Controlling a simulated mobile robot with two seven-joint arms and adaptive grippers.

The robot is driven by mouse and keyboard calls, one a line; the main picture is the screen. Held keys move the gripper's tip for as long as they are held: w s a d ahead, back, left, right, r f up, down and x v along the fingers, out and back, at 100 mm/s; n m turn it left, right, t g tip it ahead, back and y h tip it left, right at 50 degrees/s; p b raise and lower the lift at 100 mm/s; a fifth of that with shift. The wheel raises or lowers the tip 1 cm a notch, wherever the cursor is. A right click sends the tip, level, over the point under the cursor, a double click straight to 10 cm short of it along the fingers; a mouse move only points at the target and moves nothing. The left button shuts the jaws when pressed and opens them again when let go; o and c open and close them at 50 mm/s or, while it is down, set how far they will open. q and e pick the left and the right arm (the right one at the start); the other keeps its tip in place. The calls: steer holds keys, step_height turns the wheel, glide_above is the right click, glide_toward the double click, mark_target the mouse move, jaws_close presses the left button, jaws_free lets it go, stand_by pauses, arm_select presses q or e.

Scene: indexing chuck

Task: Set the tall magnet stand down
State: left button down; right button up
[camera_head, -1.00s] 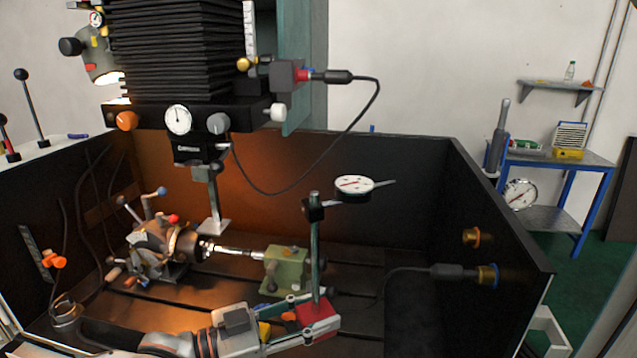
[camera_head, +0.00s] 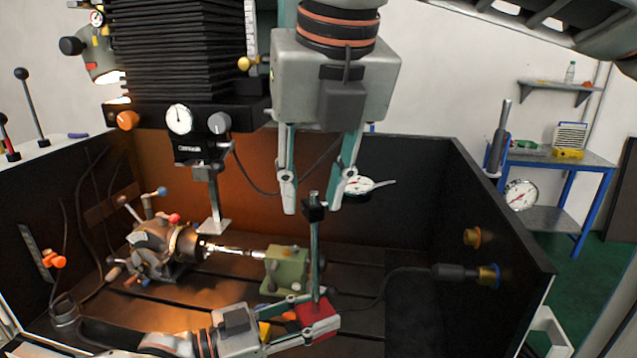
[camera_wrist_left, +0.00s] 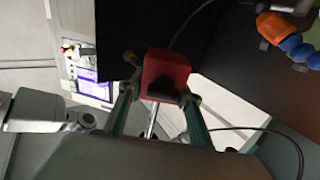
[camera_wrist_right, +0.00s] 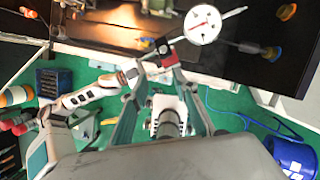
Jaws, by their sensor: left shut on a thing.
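The tall magnet stand has a red block base (camera_head: 319,313), an upright post (camera_head: 315,255) and a dial gauge (camera_head: 360,186) near its top. My left gripper (camera_head: 316,317) is shut on the red base, which also shows between its fingers in the left wrist view (camera_wrist_left: 166,72). The stand is upright; I cannot tell whether its base touches the bed below. My right gripper (camera_head: 313,206) is open, pointing down, its fingers on either side of the post's top clamp in the picture. It partly hides the gauge. The right wrist view shows the gauge (camera_wrist_right: 202,24) clearly.
A green tailstock block (camera_head: 287,270) stands just left of the post, with the indexing chuck (camera_head: 160,245) farther left. A spindle head (camera_head: 190,130) hangs above. A cabled plug (camera_head: 455,272) sits at the right wall.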

mark_target(315, 227)
arm_select(q)
steer(key=shift+r, duration=0.2)
arm_select(e)
steer(key=shift+m+t+h, duration=0.3)
steer(key=shift+t, duration=0.1)
steer(key=x, duration=1.2)
steer(key=shift+w+d+f, duration=0.1)
steer(key=shift+w+d, duration=0.1)
steer(key=shift+w, duration=0.3)
jaws_close()
arm_select(q)
steer(key=c, duration=1.3)
jaws_free()
steer(key=shift+f, duration=0.1)
